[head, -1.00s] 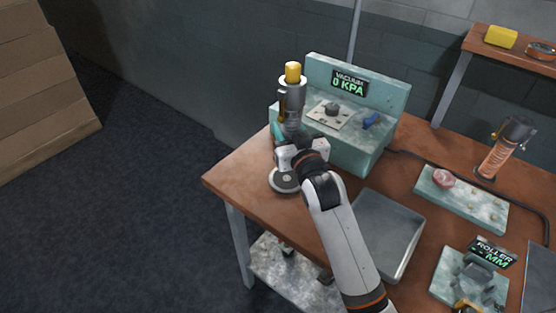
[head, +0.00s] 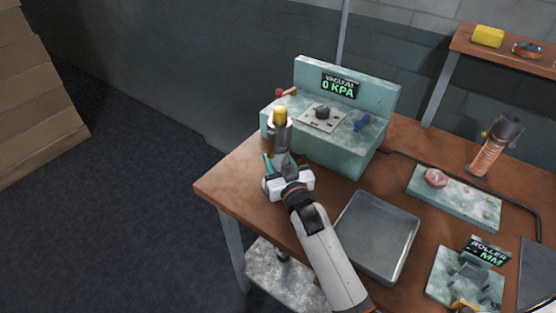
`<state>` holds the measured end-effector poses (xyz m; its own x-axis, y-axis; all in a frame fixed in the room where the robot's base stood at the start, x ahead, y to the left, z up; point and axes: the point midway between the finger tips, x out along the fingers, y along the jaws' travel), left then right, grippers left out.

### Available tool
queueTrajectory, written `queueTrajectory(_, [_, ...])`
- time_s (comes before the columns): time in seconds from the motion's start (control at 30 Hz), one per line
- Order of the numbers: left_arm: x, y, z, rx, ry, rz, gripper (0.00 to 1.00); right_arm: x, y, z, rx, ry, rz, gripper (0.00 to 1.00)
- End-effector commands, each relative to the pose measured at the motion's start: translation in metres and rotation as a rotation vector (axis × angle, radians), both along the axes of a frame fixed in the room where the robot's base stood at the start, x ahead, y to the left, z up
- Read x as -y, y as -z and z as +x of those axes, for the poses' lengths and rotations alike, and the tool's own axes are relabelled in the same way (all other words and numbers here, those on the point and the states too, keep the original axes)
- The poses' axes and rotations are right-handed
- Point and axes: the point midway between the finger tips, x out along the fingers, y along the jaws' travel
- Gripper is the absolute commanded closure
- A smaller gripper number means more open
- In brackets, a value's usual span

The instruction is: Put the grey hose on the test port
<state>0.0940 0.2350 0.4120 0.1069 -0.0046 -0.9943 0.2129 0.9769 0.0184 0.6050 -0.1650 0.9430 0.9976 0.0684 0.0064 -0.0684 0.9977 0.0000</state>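The vacuum test box (head: 290,130) stands at the back left of the bench. Its display (head: 340,85) reads 0 KPA. It carries a round dark fitting on a pale plate (head: 321,118), a blue part (head: 362,124) and a red-ended part (head: 286,92). My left gripper (head: 284,163) is at the bench's left end, in front of the box. An upright grey cylinder (head: 279,138) with a yellow top stands at its fingers. The wrist hides the fingertips and the cylinder's lower end, so I cannot tell their closure. I cannot make out a grey hose. My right gripper is out of view.
An empty grey tray (head: 372,238) lies right of my arm. A pale board (head: 455,196) with a pink ring, an orange canister (head: 494,148) and the roller unit (head: 465,275) stand further right. A black cable runs behind. The bench's left edge is close to my gripper.

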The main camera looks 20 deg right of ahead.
Motion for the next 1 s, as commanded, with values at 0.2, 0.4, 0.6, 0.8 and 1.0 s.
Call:
queueTrajectory(0.2, [-0.001,0.001,-0.004,-0.007,-0.001,0.001,0.64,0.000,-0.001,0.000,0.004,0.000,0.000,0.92])
queueTrajectory(0.4, [-0.001,0.002,-0.010,-0.016,-0.001,0.002,0.64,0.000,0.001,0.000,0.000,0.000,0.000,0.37])
queueTrajectory(0.6, [-0.001,0.002,-0.011,-0.018,-0.001,0.003,0.64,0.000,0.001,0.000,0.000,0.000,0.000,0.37])
queueTrajectory(0.8, [-0.001,0.002,-0.012,-0.018,-0.001,0.002,0.64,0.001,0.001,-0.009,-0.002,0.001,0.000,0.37])
queueTrajectory(1.0, [-0.001,0.006,-0.011,-0.018,0.000,0.002,0.64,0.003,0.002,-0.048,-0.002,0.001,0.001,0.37])
